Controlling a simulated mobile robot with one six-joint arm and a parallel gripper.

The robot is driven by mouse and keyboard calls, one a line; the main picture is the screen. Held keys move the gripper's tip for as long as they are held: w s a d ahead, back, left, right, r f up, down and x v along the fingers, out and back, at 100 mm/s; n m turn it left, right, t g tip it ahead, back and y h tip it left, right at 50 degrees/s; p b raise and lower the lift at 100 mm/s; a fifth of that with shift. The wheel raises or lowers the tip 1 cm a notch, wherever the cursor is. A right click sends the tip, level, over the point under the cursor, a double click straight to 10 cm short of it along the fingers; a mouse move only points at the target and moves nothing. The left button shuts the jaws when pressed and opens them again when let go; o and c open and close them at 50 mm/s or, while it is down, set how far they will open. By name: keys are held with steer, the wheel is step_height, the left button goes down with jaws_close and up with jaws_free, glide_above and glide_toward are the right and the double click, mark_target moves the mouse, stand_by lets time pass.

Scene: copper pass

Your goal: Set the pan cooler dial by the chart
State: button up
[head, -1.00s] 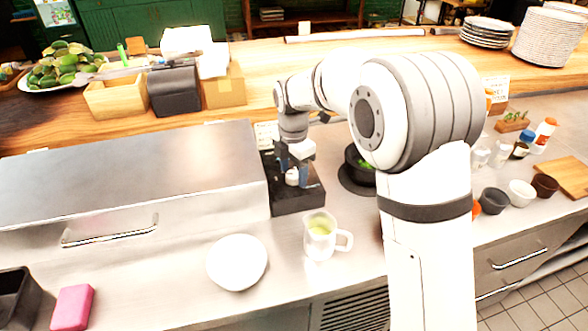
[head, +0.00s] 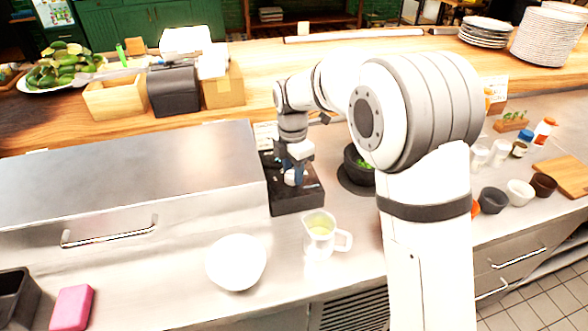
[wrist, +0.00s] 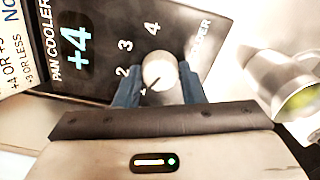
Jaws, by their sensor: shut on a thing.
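The pan cooler's dark control box (head: 298,200) stands on the steel counter right of the long steel lid. Its light round dial (wrist: 159,72) sits between the blue fingers of my gripper (wrist: 158,90), which is shut on it. The dial's dark pointer line aims to the lower left in the wrist view, below the printed 2; 3 and 4 are printed further round. The display (wrist: 76,48) reads +4. Part of a chart (wrist: 12,60) shows at the wrist view's left edge, with lines reading "+4 or +5" and "+3 or less"; the rest is cut off. My gripper (head: 294,178) also shows in the head view.
A glass jug (head: 319,236) of pale green liquid stands just in front of the box. A white bowl (head: 236,262) lies to its left. A black bowl with greens (head: 358,166) is close on the right, partly behind my arm.

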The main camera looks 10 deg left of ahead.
steer(key=m, duration=0.3)
steer(key=shift+m, duration=0.4)
steer(key=m, duration=0.4)
steer(key=shift+r+m, duration=0.1)
steer(key=shift+m, duration=0.2)
steer(key=m, duration=0.4)
steer(key=shift+w, duration=0.1)
steer(key=shift+a+r+m+p, duration=0.1)
steer(key=shift+m+p, duration=0.2)
steer(key=shift+m, duration=2)
steer(key=o, duration=0.8)
steer(key=shift+w, duration=0.1)
steer(key=shift+c, duration=0.2)
steer(key=shift+o, duration=1.1)
steer(key=shift+f, duration=0.2)
